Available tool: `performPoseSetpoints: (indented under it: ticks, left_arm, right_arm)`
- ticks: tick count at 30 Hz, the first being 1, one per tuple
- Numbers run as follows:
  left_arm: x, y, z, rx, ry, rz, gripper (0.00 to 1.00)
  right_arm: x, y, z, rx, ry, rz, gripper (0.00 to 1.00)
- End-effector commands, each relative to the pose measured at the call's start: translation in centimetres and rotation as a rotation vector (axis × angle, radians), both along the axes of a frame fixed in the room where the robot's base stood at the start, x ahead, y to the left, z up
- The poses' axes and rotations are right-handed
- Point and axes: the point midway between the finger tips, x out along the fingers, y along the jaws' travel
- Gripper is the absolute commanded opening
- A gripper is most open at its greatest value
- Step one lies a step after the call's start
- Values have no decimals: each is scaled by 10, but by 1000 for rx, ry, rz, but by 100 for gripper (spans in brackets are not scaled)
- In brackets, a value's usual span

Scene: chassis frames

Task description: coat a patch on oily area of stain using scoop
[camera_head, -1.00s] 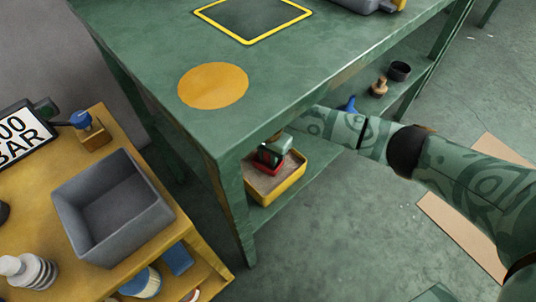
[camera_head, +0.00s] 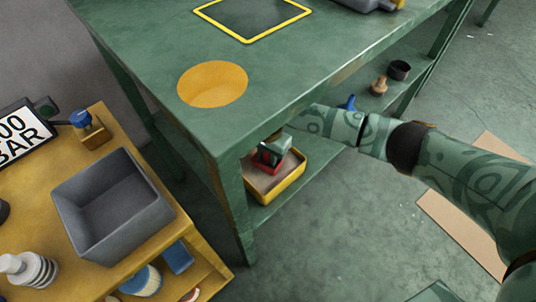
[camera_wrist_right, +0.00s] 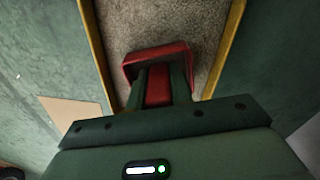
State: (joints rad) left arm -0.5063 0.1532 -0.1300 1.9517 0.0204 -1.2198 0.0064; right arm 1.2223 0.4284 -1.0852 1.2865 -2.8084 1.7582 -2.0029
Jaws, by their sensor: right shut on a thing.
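The scoop (camera_wrist_right: 158,56) is red, and my right gripper (camera_wrist_right: 160,82) is shut on its red handle. It also shows small and partly covered by my gripper in the head view (camera_head: 264,159). The scoop is at a yellow-rimmed tray (camera_head: 288,189) of grey-brown grains (camera_wrist_right: 205,28) on the bench's lower shelf. I cannot tell whether it touches the grains or holds any. I cannot pick out the oily stain for sure; the bench top bears a flat orange disc (camera_head: 212,84) and a dark yellow-edged square (camera_head: 252,17). My left gripper is out of view.
The green bench top (camera_head: 150,45) overhangs the shelf and tray. A blue item (camera_head: 348,103), a wooden-based item (camera_head: 379,86) and a black cup (camera_head: 399,70) stand along the shelf. A yellow cart with a grey bin (camera_head: 112,205) is at left. Tan sheet (camera_head: 462,230) lies on the floor.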

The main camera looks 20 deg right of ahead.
Motion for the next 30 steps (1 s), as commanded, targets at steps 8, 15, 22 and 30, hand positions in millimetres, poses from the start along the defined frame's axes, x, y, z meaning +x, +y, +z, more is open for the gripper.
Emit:
performPoseSetpoints:
  ticks: [8,15,22,30]
  left_arm:
    - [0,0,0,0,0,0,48]
    - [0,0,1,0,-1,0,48]
    - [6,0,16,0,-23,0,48]
    - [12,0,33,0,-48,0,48]
  right_arm:
    - [0,-1,-1,-1,0,1,3]
    - [0,-1,-1,-1,0,1,3]
    - [0,-1,22,-3,-5,1,3]
    - [1,-1,49,-1,-6,0,3]
